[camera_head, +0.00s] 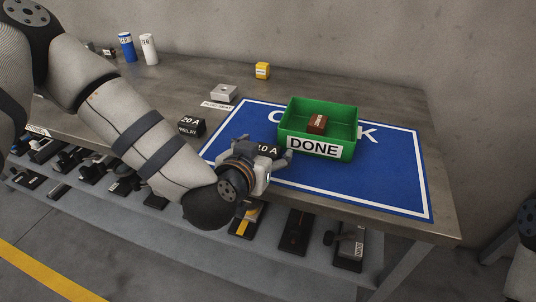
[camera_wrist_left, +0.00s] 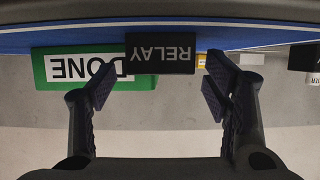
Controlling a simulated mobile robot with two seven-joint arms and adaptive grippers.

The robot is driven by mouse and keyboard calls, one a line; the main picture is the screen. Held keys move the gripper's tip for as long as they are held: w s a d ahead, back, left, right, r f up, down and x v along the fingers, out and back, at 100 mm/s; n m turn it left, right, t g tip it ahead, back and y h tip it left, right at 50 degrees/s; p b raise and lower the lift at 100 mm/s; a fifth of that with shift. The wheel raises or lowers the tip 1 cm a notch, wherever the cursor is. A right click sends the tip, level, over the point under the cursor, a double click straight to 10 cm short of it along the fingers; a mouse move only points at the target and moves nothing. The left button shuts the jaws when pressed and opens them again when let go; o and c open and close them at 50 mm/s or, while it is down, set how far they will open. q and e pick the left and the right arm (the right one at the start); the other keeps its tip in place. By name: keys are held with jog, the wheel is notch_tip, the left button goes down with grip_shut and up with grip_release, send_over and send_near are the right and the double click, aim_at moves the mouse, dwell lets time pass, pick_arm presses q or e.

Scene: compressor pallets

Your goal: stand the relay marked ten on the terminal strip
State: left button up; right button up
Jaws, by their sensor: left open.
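A black relay marked 10 A (camera_head: 268,150) is on the blue mat, in front of the green box, partly hidden by my left gripper. My left gripper (camera_head: 262,163) is open, with its fingers at either side of this relay. In the left wrist view, the relay (camera_wrist_left: 160,53) appears upside down with the word RELAY, between the open fingertips (camera_wrist_left: 160,84), with gaps on both sides. A second black relay marked 20 A (camera_head: 191,127) stands on the bench to the left. I cannot clearly identify the terminal strip. My right gripper is out of view.
The green DONE box (camera_head: 345,150) holds a brown block (camera_head: 317,124). A grey block (camera_head: 223,93) sits behind a small label. A yellow block (camera_head: 262,71) and blue and white cylinders (camera_head: 149,49) stand farther back. The blue mat (camera_head: 395,190) is clear at right.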

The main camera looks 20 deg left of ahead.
aim_at(267, 149)
pick_arm(q)
jog(key=shift+x, duration=1.05)
jog(key=shift+s, duration=0.1)
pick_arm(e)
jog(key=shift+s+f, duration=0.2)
pick_arm(q)
jog(key=c, duration=1.3)
jog(key=shift+c, duration=0.2)
jog(key=shift+r, duration=0.2)
notch_tip(267, 149, up, 3)
jog(key=shift+r+p, duration=0.1)
jog(key=shift+p, duration=0.2)
jog(key=s+d+r+p, duration=0.2)
jog(key=s+d+r, duration=0.6)
jog(key=s+r, duration=0.1)
jog(key=shift+s+d+r+p, duration=0.2)
jog(key=shift+s+d+p, duration=0.15)
jog(key=shift+s, duration=0.5)
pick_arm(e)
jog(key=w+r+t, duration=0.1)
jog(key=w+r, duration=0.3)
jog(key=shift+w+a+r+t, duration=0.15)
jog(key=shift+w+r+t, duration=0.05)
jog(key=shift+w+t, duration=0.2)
